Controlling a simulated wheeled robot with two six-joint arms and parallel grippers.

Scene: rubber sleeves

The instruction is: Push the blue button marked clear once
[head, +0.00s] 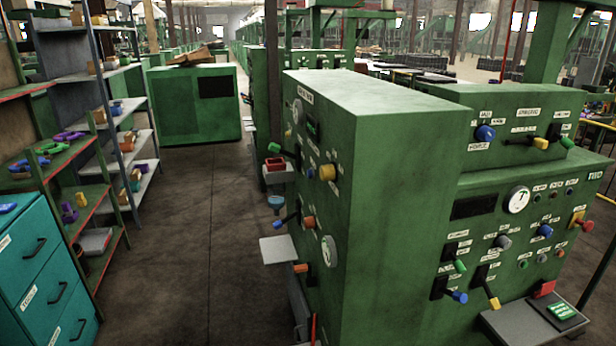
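Several blue controls show on the green machines, and their small labels are too blurred to read, so I cannot tell which one is marked clear. A blue round knob or button (485,132) is on the upper panel at the right. A small blue one (311,171) is on the side panel of the tall green cabinet (385,180). Neither of my grippers is in view.
Levers (490,293) stick out of the front panel above a grey shelf (515,325). Another small shelf (279,249) juts into the aisle. A teal drawer unit (45,270) and shelves stand at the left. The dark aisle floor (190,230) is clear.

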